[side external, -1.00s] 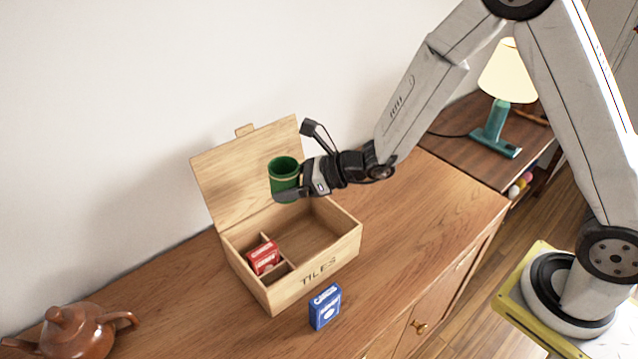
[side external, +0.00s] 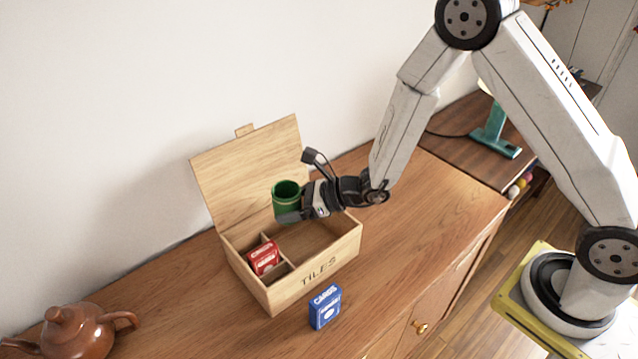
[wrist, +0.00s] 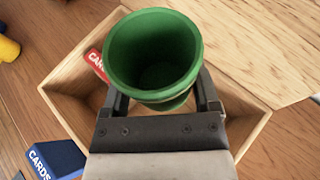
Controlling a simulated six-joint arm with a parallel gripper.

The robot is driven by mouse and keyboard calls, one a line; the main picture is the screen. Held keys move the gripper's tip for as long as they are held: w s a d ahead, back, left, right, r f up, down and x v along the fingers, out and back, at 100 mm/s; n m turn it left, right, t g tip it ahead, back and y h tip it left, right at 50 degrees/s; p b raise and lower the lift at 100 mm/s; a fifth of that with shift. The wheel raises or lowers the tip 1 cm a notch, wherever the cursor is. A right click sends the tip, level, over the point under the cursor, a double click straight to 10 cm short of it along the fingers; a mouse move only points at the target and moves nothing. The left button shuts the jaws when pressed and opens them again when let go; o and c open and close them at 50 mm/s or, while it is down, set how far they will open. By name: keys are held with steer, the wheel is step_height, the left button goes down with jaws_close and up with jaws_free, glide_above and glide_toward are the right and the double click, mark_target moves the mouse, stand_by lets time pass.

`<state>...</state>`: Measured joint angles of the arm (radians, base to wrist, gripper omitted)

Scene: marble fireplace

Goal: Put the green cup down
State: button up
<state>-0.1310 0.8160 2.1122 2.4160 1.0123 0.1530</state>
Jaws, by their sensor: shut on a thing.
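The green cup (side external: 286,198) is held upright in my gripper (side external: 290,216), over the open wooden box in the side view. In the wrist view the green cup (wrist: 153,55) sits between the two fingers of my gripper (wrist: 160,100), its open mouth toward the camera and looking empty. My gripper is shut on the cup. The cup hides part of the box's inside, and I cannot tell its exact height above the box floor.
The wooden box (side external: 312,285) marked TILES has its lid (side external: 235,165) raised behind. A red card box (side external: 263,258) sits in a small left compartment. A blue card box (side external: 325,307) stands in front. A brown teapot (side external: 75,332) is at left. The cabinet top at right is clear.

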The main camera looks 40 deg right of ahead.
steer(key=shift+f, duration=0.35)
steer(key=shift+f, duration=1.65)
steer(key=shift+f, duration=0.6)
steer(key=o, duration=1.1)
steer(key=shift+r, duration=0.2)
steer(key=shift+r, duration=0.5)
steer(key=v, duration=1.2)
steer(key=shift+s+f, duration=0.15)
